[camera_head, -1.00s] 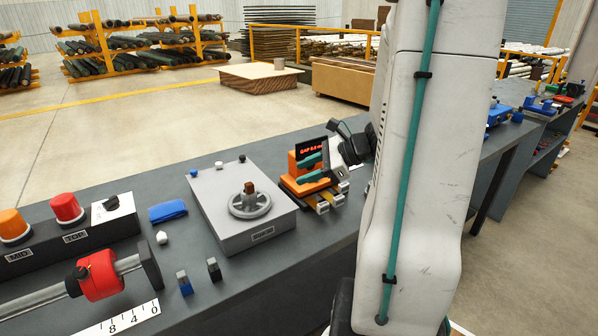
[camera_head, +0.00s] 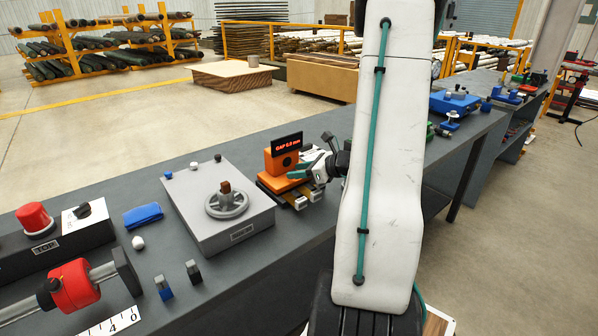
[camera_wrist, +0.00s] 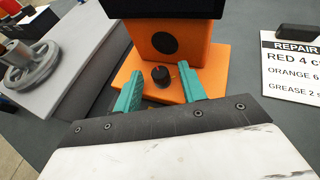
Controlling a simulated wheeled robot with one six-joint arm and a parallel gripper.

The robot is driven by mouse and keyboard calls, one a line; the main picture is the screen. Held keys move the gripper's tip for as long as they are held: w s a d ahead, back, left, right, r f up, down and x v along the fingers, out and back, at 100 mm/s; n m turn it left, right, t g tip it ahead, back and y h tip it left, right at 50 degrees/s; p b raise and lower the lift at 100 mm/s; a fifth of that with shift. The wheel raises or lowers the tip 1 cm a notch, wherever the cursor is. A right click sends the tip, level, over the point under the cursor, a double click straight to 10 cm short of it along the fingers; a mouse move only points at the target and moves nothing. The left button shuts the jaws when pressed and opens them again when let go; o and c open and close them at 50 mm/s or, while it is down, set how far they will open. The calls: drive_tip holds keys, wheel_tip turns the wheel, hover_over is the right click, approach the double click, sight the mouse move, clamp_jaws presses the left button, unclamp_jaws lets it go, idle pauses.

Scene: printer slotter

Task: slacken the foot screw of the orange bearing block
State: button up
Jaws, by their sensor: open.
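The orange bearing block (camera_head: 281,160) stands on the bench, with a black display above it reading "GAP" and a value in mm. In the wrist view the block (camera_wrist: 193,45) has a round dark bore, and its flat orange foot reaches toward me. The foot screw (camera_wrist: 161,76), a small dark knob, stands up from that foot. My gripper (camera_wrist: 161,92) is open, its teal fingers on either side of the screw with visible gaps. In the head view my gripper (camera_head: 309,171) is at the block's right front; the screw is hidden there.
A grey box with a handwheel (camera_head: 226,204) stands left of the block. A repair note (camera_wrist: 292,68) lies to the right in the wrist view. A blue cloth (camera_head: 143,215), a red collar on a shaft (camera_head: 74,284) and small switches are further left.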

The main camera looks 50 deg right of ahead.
drive_tip(key=shift+a, duration=0.1)
clamp_jaws()
drive_tip(key=n+y, duration=0.1)
drive_tip(key=n+g+y, duration=0.1)
drive_tip(key=n+y, duration=0.1)
drive_tip(key=d+n+g+y, duration=0.1)
drive_tip(key=shift+w+n+y, duration=0.25)
drive_tip(key=shift+n+y, duration=0.05)
drive_tip(key=shift+y, duration=0.1)
drive_tip(key=shift+w+d+n+g+y, duration=0.15)
drive_tip(key=shift+d+n+g+y, duration=0.05)
drive_tip(key=shift+n+g+y, duration=0.8)
drive_tip(key=shift+w+d+n+g+y, duration=0.1)
drive_tip(key=shift+d+n+g+y, duration=0.05)
drive_tip(key=shift+n+g+y, duration=0.8)
drive_tip(key=shift+n, duration=0.35)
unclamp_jaws()
